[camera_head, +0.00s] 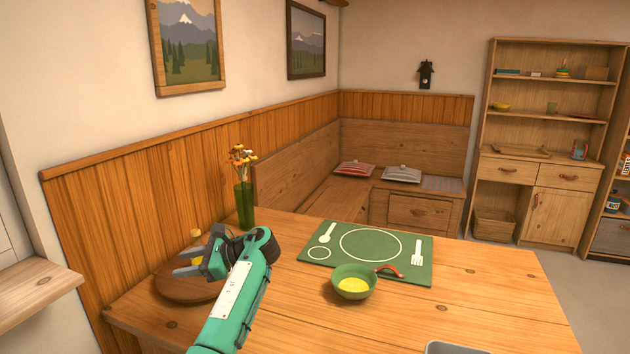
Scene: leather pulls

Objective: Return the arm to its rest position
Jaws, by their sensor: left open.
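My left arm reaches in from the bottom of the head view, teal with a dark wrist joint. Its gripper (190,262) points left, above a round wooden board (183,291) at the table's left end. The fingers are apart. Something small and yellow shows behind and between the gripper parts, partly hidden, so I cannot tell whether it touches them. My right gripper is not in view.
The wooden table (480,300) holds a green placemat (410,268) with printed cutlery shapes. A green vase (244,205) of flowers stands behind my gripper. A grey container (455,348) shows at the front edge.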

